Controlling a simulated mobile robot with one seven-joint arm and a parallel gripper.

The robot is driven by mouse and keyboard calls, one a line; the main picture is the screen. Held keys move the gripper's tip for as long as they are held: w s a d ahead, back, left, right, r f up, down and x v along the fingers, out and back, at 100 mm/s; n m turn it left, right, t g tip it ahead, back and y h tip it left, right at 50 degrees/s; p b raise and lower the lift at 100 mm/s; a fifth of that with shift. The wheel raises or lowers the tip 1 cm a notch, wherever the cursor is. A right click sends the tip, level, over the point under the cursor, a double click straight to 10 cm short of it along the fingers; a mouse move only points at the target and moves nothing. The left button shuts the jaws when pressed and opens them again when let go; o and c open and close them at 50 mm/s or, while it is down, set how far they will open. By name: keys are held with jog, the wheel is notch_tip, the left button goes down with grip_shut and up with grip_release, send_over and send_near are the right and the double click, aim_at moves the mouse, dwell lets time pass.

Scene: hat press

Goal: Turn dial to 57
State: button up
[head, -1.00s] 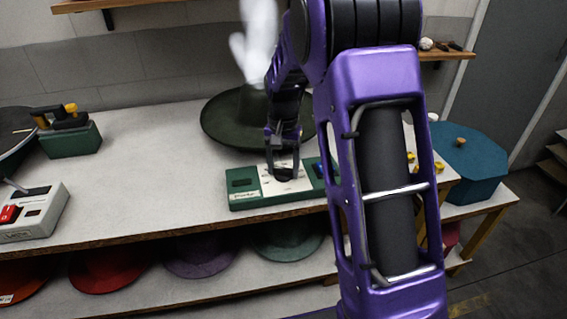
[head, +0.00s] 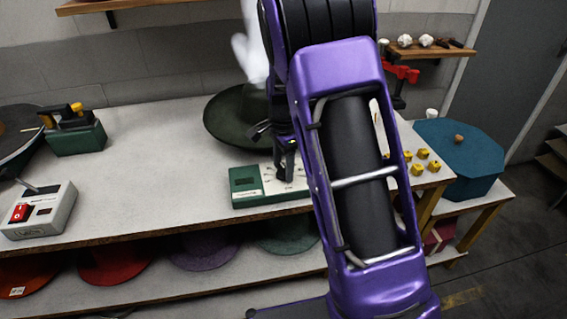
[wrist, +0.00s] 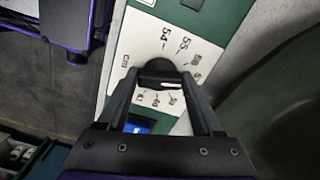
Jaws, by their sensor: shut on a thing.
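A green control box (head: 245,200) with a white dial plate (head: 268,187) sits near the front edge of the table. In the wrist view the white plate (wrist: 128,58) carries numbers around a dark round dial (wrist: 158,64); "54" and "55" are readable, the others are small or blurred. A blue display (wrist: 138,124) shows on the box, its reading not legible. My gripper (wrist: 160,78) is shut on the dial, its fingers at the dial's sides and partly hiding it. In the head view my gripper (head: 285,172) reaches down to the plate, and my arm covers the box's right part.
A dark green hat (head: 232,120) stands just behind the box. A grey box with a red switch (head: 20,212) and a green device with yellow knobs (head: 75,137) are at left. Yellow dice-like pieces (head: 420,160) lie at right. The table's middle left is clear.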

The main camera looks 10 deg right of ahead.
aim_at(284, 168)
jog(key=shift+m, duration=0.4)
jog(key=o, duration=1.4)
jog(key=shift+c, duration=0.2)
notch_tip(284, 168, up, 17)
jog(key=p, duration=0.1)
jog(key=shift+r+p, duration=0.2)
jog(key=shift+p, duration=0.1)
jog(key=shift+r, duration=0.1)
